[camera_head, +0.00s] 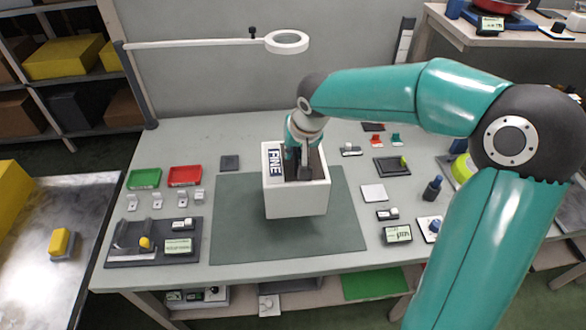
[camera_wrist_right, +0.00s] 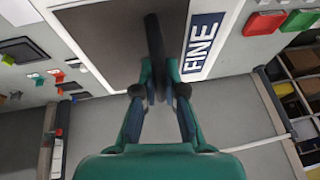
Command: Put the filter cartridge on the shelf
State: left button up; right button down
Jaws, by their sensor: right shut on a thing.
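The filter cartridge is a white box (camera_head: 295,202) with a dark recessed top and a blue-and-white label reading FINE (camera_head: 274,162). It is over the green mat in the middle of the table, upright. My right gripper (camera_head: 303,168) reaches down into its top from above. In the right wrist view the gripper (camera_wrist_right: 158,90) is shut on the cartridge's dark handle bar (camera_wrist_right: 154,40), and the label shows beside it (camera_wrist_right: 203,45). A gap under the box is hard to judge. My left gripper is not in view.
A shelf unit (camera_head: 78,80) with yellow and brown boxes stands at the left. A lower shelf (camera_head: 330,293) runs under the table. Red and green trays (camera_head: 185,176) and small parts lie around the green mat (camera_head: 235,235). A magnifier arm (camera_head: 200,43) spans behind.

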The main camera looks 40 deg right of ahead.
aim_at(285, 195)
jog(key=shift+f, duration=2.95)
jog(key=c, duration=1.2)
grip_release()
jog(key=shift+c, duration=0.2)
jog(key=shift+s, duration=0.1)
